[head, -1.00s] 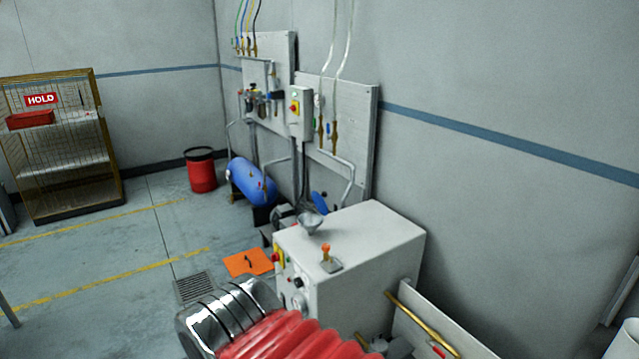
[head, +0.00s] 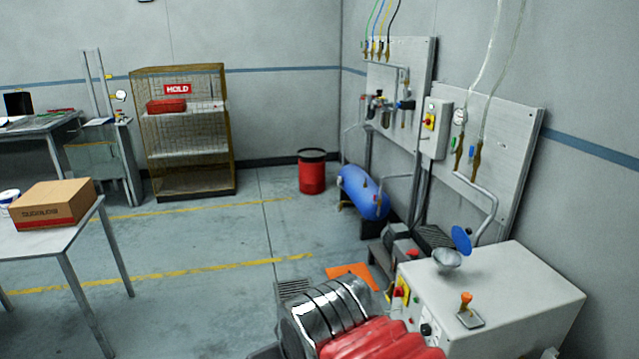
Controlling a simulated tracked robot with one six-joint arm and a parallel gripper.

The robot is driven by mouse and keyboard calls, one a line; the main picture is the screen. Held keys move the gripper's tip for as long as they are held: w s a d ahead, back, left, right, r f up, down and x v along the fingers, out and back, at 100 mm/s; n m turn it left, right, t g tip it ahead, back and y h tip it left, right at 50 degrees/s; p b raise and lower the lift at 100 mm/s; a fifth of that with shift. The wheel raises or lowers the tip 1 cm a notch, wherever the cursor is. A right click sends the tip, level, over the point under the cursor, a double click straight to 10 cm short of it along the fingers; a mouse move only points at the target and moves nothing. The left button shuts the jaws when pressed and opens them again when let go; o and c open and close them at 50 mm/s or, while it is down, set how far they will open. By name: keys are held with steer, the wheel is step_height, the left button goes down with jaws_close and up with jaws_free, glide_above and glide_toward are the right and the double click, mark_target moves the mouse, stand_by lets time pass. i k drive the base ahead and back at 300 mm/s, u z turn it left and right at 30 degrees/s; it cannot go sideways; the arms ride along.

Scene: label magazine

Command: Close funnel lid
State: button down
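A grey metal funnel (head: 447,259) sits on top of the white cabinet (head: 530,285), near its back left corner. A round blue lid (head: 461,239) stands tilted up at the funnel's far right rim. The lid is open, and the funnel's mouth is uncovered. My arm, with red bellows and a chrome section, shows at the bottom of the head view, in front of the cabinet. My gripper is not in view.
An orange-topped lever (head: 467,300) stands on the cabinet top near the funnel. A blue tank (head: 364,193) and wall panels with pipes are behind. A table with a cardboard box (head: 52,204) is at left. Floor between table and cabinet is mostly clear.

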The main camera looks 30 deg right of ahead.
mark_target(462, 242)
steer(key=i, duration=2.8)
steer(key=z, duration=2.5)
